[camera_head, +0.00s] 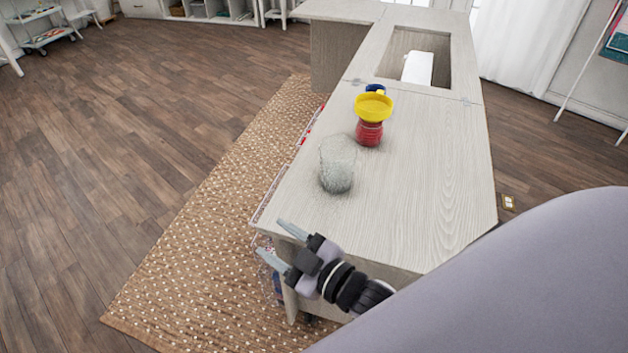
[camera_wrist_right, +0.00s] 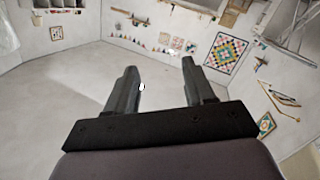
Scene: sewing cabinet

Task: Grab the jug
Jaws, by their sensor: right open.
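A clear, patterned glass vessel (camera_head: 338,165), which looks like the jug, stands upright on the pale wooden cabinet top (camera_head: 425,190) in the head view. I cannot make out a handle on it. My right gripper (camera_head: 270,238) is at the cabinet's near left corner, nearer to me than the glass vessel and apart from it. It is open and empty, its fingers pointing left. In the right wrist view, the two fingers (camera_wrist_right: 159,68) are spread with nothing between them, and no jug shows there. My left gripper is not in view.
Behind the glass vessel, a red ribbed jar (camera_head: 369,133) stands with a yellow bowl-shaped piece (camera_head: 373,107) above it and a dark blue item (camera_head: 375,88) behind. Farther back is a cutout holding a white object (camera_head: 418,68). The cabinet top's right side is clear. A dotted rug (camera_head: 200,245) lies left.

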